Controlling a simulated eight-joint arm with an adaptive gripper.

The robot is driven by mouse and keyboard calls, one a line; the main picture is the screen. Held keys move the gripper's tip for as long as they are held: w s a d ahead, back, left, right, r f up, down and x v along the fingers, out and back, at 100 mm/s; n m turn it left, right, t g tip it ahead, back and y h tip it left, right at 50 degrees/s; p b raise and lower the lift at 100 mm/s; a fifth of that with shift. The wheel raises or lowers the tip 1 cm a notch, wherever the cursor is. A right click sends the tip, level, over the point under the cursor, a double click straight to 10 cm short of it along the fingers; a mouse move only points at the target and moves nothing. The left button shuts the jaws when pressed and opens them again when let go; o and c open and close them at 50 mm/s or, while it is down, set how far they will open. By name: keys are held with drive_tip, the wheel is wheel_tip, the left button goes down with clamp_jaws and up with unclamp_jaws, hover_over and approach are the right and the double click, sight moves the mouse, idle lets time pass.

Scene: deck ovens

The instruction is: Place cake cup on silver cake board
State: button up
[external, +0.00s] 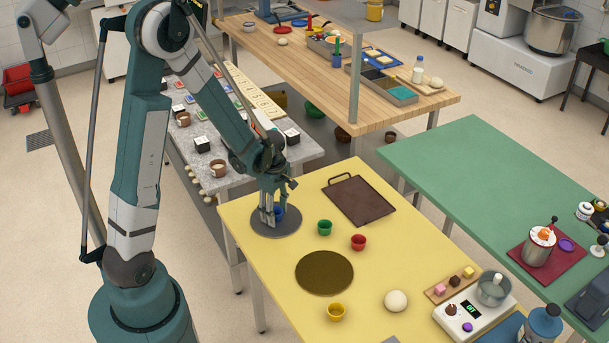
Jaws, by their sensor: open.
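My gripper (268,216) is open and points down over a dark grey round board (288,229), likely the silver cake board, at the left of the yellow table. A small blue cup (279,211) is at the fingers over this board, partly hidden by them. It looks to be standing on the board, but its contact is hard to see. A green cup (324,228), a red cup (358,242) and a yellow cup (336,312) stand apart on the table. A brown-gold round board (324,272) lies bare in front of the grey one.
A dark brown tray with a handle (359,200) lies behind the cups. A dough ball (396,301), a small wooden board of sweets (450,284) and a scale with a pot (474,316) are at the right. The yellow table (400,250) is clear right of the red cup.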

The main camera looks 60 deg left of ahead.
drive_tip(key=shift+r, duration=0.2)
wheel_tip(320, 180, up, 12)
drive_tip(key=p, duration=0.2)
idle(0.8)
idle(0.6)
drive_tip(key=shift+d, duration=0.1)
drive_tip(key=s+d+r+m+t, duration=0.3)
drive_tip(key=s+d+r+m, duration=0.3)
drive_tip(key=d+r+m, duration=0.3)
drive_tip(key=s+d+r+m+t, duration=0.4)
drive_tip(key=s+d+r+m, duration=0.2)
drive_tip(key=d+r+m, duration=0.4)
drive_tip(key=d+m, duration=0.3)
drive_tip(key=shift+s+m, duration=0.3)
drive_tip(key=shift+s, duration=0.05)
